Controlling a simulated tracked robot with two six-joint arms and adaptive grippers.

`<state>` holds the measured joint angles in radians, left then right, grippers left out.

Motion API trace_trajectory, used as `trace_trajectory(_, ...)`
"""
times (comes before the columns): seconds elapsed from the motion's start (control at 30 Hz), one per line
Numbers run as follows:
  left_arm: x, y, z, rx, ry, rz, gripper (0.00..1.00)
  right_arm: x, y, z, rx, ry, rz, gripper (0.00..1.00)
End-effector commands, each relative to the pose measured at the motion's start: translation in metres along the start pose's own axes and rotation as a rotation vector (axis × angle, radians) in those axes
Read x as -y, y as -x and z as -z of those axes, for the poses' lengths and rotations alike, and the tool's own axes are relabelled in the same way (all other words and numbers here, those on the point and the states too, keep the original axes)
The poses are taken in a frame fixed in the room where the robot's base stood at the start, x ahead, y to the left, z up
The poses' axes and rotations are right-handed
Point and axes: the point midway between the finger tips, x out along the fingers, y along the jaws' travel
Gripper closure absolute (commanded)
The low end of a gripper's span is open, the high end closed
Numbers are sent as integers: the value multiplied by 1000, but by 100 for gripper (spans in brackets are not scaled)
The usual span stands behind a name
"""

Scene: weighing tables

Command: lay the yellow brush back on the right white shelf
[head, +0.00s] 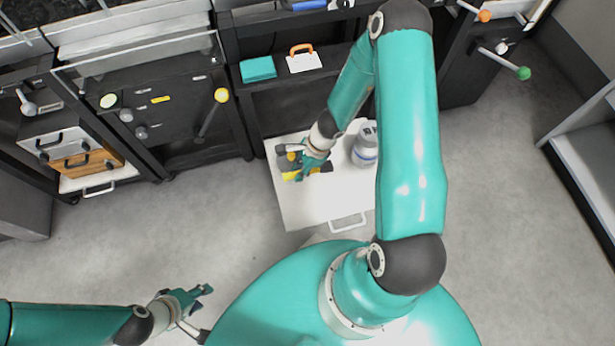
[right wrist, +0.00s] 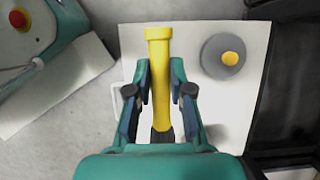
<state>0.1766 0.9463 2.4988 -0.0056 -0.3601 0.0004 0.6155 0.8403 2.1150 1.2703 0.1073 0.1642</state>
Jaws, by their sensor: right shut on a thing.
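The yellow brush (right wrist: 159,75) is between the fingers of my right gripper (right wrist: 159,85), which is shut on its yellow handle. In the head view the right gripper (head: 308,170) and the yellow brush (head: 291,176) are over the left part of the right white shelf (head: 325,208). The shelf also shows in the right wrist view (right wrist: 195,100). The brush's dark end is partly hidden by the gripper; I cannot tell whether the brush touches the shelf. My left gripper (head: 203,312) is open and empty above the floor at lower left.
A grey-white cylindrical device (head: 365,153) stands on the shelf's right side. A grey round thing with a yellow top (right wrist: 222,57) is on the shelf beside the brush. A teal box (head: 258,69) and an orange-handled white item (head: 303,60) lie behind. The shelf's front is clear.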

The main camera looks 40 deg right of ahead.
Motion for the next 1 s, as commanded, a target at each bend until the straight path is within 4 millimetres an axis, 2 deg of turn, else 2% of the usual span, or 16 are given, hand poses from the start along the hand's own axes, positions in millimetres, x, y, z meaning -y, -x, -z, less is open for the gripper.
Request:
trace_trajectory(0.4, 27, -75, 0, 1, 0, 0, 60, 0, -91, 39, -3, -2, -2, 99)
trace_trajectory(0.6, 38, -105, 0, 1, 0, 0, 60, 0, -130, 54, -3, -1, -1, 99)
trace_trajectory(0.87, 42, -116, 0, 0, 0, 0, 60, 0, -147, 61, -2, -1, -1, 99)
trace_trajectory(1.0, 47, -130, 1, 0, 0, 0, 60, 0, -165, 69, -2, -2, -1, 99)
